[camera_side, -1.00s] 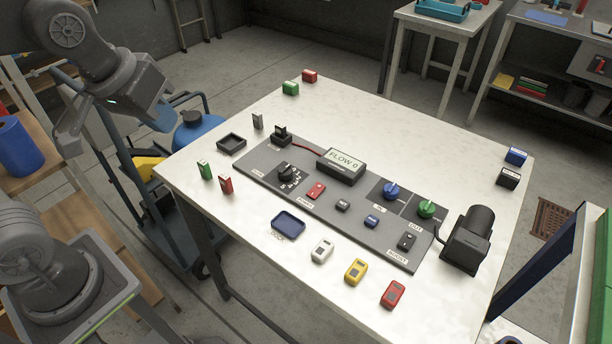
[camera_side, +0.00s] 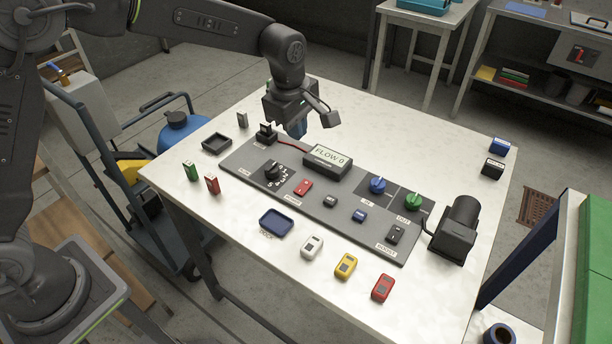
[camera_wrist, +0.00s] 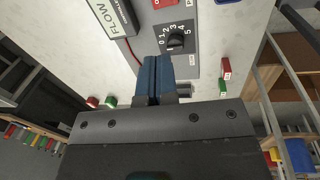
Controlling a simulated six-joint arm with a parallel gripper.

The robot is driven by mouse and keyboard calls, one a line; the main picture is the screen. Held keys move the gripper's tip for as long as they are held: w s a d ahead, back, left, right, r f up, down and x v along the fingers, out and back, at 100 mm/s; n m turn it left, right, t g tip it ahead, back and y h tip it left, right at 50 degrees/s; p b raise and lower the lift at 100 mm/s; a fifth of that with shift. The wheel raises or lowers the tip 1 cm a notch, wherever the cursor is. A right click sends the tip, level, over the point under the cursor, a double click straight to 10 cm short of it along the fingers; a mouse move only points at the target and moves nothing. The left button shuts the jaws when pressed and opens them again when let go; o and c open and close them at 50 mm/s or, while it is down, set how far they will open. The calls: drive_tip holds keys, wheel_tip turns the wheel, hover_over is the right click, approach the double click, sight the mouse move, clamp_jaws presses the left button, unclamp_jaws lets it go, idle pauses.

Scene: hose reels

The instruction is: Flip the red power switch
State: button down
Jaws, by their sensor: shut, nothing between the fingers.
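The red power switch (camera_side: 303,187) is a small red rocker on the dark control panel (camera_side: 341,217), between the black dial and a small dark switch. A red part at the top edge of the wrist view (camera_wrist: 163,3) appears to be the same switch, partly cut off.
The FLOW 0 display (camera_side: 327,160), black numbered dial (camera_side: 273,172), blue knob (camera_side: 377,185) and green knob (camera_side: 413,201) stand up from the panel. A black motor-like unit (camera_side: 455,232) is at its right end. A blue tray (camera_side: 276,222) and several coloured blocks lie in front.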

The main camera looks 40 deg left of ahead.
sight(306, 184)
drive_tip(key=shift+w+d+f+n, duration=0.2)
drive_tip(key=shift+f, duration=0.2)
drive_tip(key=shift+w+d+f+n, duration=0.15)
drive_tip(key=shift+w+f+n, duration=0.05)
drive_tip(key=shift+f, duration=0.15)
drive_tip(key=f, duration=0.4)
drive_tip(key=w+f, duration=0.1)
drive_tip(key=f, duration=0.9)
drive_tip(key=shift+w, duration=0.35)
drive_tip(key=shift+w+f, duration=0.1)
drive_tip(key=shift+f, duration=0.1)
drive_tip(key=shift+s, duration=0.2)
